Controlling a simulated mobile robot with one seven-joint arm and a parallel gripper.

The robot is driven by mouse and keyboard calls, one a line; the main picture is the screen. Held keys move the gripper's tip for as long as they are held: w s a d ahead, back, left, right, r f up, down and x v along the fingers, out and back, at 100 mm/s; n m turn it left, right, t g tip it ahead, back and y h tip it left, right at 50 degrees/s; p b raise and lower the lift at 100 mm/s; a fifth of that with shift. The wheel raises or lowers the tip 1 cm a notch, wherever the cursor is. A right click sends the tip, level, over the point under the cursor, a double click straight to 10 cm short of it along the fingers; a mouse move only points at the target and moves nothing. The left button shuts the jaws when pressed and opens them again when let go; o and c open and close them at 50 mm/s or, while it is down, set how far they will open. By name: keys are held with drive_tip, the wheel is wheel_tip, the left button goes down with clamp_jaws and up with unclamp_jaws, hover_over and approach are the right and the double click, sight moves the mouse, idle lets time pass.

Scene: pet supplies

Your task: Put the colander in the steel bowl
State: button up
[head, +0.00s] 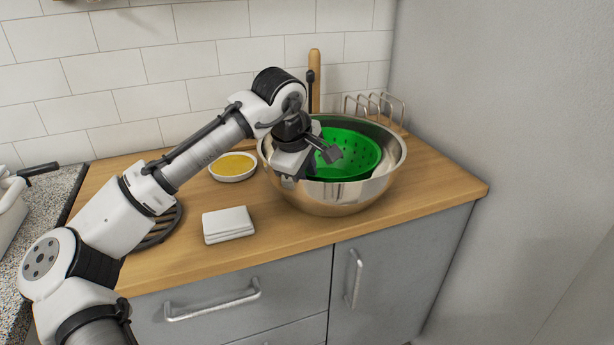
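The green colander (355,152) sits inside the steel bowl (345,200), tilted, with its holed inner wall facing me. The bowl stands on the wooden counter near its right end. My gripper (322,162) is at the left part of the bowl, over its rim and in front of the colander's left side. One dark fingertip shows against the green of the colander. The arm's end hides the colander's left edge and part of the bowl's rim. I cannot tell whether the fingers grip the colander's edge or stand apart from it.
A white dish with yellow contents (233,178) stands left of the bowl. A wire rack (375,108) stands behind the bowl. Counter right of the bowl (440,185) is clear, near a grey wall.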

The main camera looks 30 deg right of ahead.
drive_tip(key=b+v, duration=0.1)
drive_tip(key=v, duration=1)
drive_tip(key=shift+a, duration=0.1)
